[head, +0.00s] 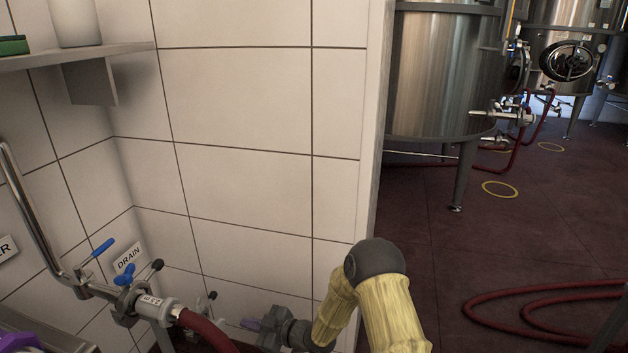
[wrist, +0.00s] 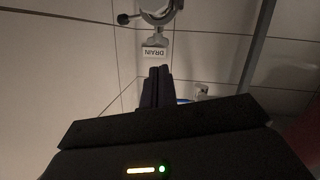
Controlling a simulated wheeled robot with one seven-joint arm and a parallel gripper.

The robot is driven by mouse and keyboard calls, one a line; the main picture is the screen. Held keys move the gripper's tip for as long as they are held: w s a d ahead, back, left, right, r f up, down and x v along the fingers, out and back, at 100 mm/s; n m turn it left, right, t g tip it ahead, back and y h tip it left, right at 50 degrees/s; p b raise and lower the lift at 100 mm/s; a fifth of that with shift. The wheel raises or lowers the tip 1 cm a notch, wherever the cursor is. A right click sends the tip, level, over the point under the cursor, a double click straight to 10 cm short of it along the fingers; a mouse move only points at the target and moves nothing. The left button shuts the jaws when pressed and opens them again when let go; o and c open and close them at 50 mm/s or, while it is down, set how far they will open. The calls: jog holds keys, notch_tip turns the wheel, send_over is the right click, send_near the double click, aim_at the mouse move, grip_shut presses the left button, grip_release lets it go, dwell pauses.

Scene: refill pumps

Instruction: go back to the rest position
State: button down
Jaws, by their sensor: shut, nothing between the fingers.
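My gripper (wrist: 157,70) shows in the wrist view with its two dark fingers close together, shut and empty. In the head view my gripper (head: 258,325) is low, left of my yellow-sleeved arm, in front of the tiled wall; its fingertips are small and hard to make out there. The gripper is to the right of the hose coupling and apart from it. The wrist view shows the DRAIN label (wrist: 155,52) beyond the fingertips.
A pipe with a blue-handled valve (head: 103,247) and a coupled red hose (head: 205,330) stands at the lower left. A shelf (head: 110,50) juts above. The wall ends just behind my arm. Steel tanks (head: 435,75) and a looped red hose (head: 500,305) occupy the floor at right.

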jog(key=s+d+r+m+t+h+p, duration=0.1)
jog(key=d+r+m+h, duration=0.35)
jog(key=d, duration=0.55)
jog(key=s+d+r+m+h+p, duration=0.1)
jog(key=d+r+m+h, duration=0.2)
jog(key=d+r+h, duration=0.5)
jog(key=s+d+r+m+g+h+p, duration=0.1)
jog(key=s+d+r+m+g, duration=0.15)
jog(key=s+d+m, duration=0.55)
jog(key=s+d+r+m+g+h, duration=0.15)
jog(key=s+d+r, duration=0.35)
jog(key=s, duration=0.8)
notch_tip(320, 180, up, 36)
jog(key=d+y+p, duration=0.1)
jog(key=p, duration=3.7)
jog(key=shift+w+r+n, duration=0.2)
jog(key=shift+w+n, duration=0.05)
jog(key=shift+n, duration=0.05)
jog(key=shift+d, duration=0.1)
jog(key=shift+w, duration=0.1)
